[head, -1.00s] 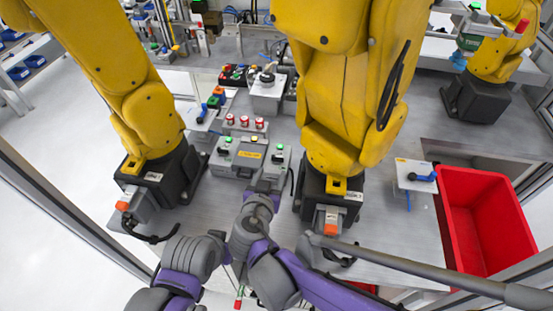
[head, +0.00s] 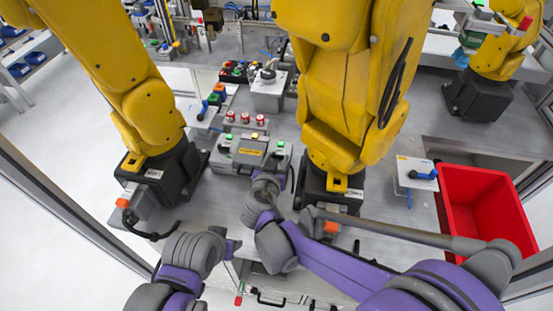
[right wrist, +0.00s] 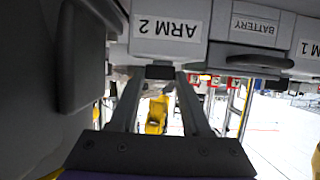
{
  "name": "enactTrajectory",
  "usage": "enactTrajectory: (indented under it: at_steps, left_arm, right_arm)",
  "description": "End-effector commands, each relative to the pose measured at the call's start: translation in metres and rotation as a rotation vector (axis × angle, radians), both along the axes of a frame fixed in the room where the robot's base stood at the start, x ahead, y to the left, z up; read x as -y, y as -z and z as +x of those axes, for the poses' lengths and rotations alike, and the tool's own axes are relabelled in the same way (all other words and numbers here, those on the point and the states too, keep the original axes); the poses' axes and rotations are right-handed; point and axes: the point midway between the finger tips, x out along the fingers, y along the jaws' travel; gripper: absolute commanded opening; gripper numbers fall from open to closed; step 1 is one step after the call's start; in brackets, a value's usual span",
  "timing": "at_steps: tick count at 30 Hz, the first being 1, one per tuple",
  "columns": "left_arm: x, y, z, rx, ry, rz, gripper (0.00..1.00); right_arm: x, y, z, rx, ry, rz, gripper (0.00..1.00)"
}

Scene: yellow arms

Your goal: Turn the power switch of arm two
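The control box (head: 250,147) stands on the table between two yellow arms, with green and white buttons on top. The right wrist view is upside down and shows its ARM 2 label (right wrist: 166,27). A small black switch knob (right wrist: 160,72) sticks out by this label. My right gripper (right wrist: 159,88) has its fingers apart, one on each side of the knob; I cannot tell whether they touch it. In the head view my right wrist (head: 263,190) is at the front right of the box and its fingertips are hidden.
The BATTERY panel (right wrist: 252,27) with a dark handle sits beside the ARM 2 unit. Yellow arms (head: 140,90) and (head: 340,100) flank the box closely. A red bin (head: 455,205) stands at right. Red buttons (head: 231,117) are behind the box.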

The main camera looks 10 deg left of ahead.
Motion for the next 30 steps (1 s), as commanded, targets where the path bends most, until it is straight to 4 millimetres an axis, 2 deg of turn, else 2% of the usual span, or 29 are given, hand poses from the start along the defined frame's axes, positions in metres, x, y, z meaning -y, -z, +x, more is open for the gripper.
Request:
enactTrajectory:
  at_steps: [1, 4, 10, 21, 30]
  left_arm:
    - [0.0, 0.0, 0.0, 0.0, 0.0, 0.0, 0.5]
    - [0.0, 0.0, 0.0, 0.0, 0.0, 0.0, 0.5]
    - [0.0, 0.001, 0.0, -0.001, 0.0, 0.0, 0.5]
    - [0.0, 0.013, -0.004, -0.007, 0.0, 0.0, 0.5]
    - [0.0, 0.013, -0.004, -0.007, 0.0, 0.0, 0.5]
  right_arm:
    - [0.0, 0.0, 0.0, 0.0, 0.0, 0.0, 0.19]
    - [0.0, 0.0, 0.0, 0.0, 0.0, 0.0, 0.01]
    - [0.002, 0.001, 0.0, -0.003, -0.026, -0.002, 0.0]
    - [0.007, 0.002, 0.001, -0.005, -0.248, 0.001, 0.0]
    - [0.007, 0.0, 0.001, -0.001, -0.265, 0.0, 0.0]
